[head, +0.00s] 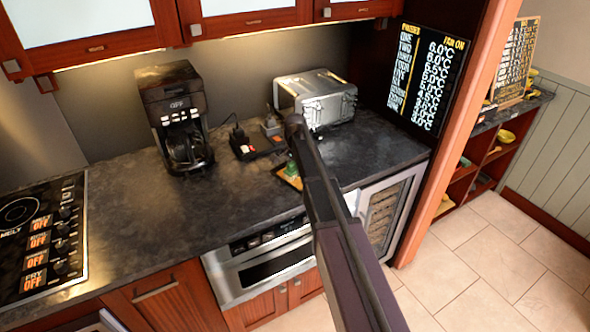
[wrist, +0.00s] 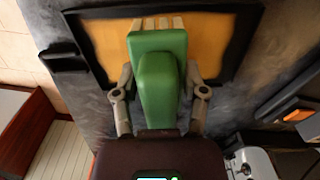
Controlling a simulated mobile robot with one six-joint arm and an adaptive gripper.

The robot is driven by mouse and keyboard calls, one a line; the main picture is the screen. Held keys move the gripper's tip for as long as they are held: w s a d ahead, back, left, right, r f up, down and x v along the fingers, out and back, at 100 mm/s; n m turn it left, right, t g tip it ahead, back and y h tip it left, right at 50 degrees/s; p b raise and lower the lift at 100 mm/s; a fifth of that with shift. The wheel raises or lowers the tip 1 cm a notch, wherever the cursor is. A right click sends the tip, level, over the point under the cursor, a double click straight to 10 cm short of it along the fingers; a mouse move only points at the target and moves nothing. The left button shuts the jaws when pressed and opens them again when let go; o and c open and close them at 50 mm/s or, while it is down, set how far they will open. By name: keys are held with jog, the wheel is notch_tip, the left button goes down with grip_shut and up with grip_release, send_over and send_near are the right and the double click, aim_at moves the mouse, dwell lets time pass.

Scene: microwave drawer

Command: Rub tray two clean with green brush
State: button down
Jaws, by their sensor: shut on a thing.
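My gripper (wrist: 160,82) is shut on the green brush (wrist: 158,60), with a finger on either side of it. The brush's pale bristles point away from me, over the tray (wrist: 105,42), which has an orange-brown surface and a dark rim. I cannot tell whether the bristles touch the tray. In the head view a small part of the tray (head: 288,182) shows on the dark counter. A bit of the green brush (head: 291,168) shows there beside my arm, which hides most of the gripper and tray. No number on the tray can be read.
A silver toaster (head: 318,97) stands behind the tray. A black coffee maker (head: 176,115) stands left, with a small dark item (head: 243,146) between. A stovetop (head: 45,235) is at far left. The counter (head: 130,225) is clear in front of the coffee maker.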

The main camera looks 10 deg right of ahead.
jog(key=shift+f+b, duration=0.65)
jog(key=shift+b, duration=0.1)
dwell(1.9)
jog(key=shift+a, duration=0.1)
jog(key=shift+w+a, duration=0.4)
jog(key=shift+w, duration=0.25)
jog(key=shift+w, duration=0.1)
dwell(0.3)
jog(key=shift+w+a, duration=0.4)
jog(key=shift+w, duration=0.1)
jog(key=shift+w, duration=0.1)
jog(key=shift+w+a, duration=0.4)
jog(key=shift+w, duration=0.25)
jog(key=shift+s+d, duration=0.1)
jog(key=shift+s, duration=0.1)
dwell(0.3)
jog(key=shift+s+d, duration=0.4)
jog(key=shift+s, duration=0.2)
jog(key=shift+s+d, duration=0.35)
jog(key=shift+s, duration=0.25)
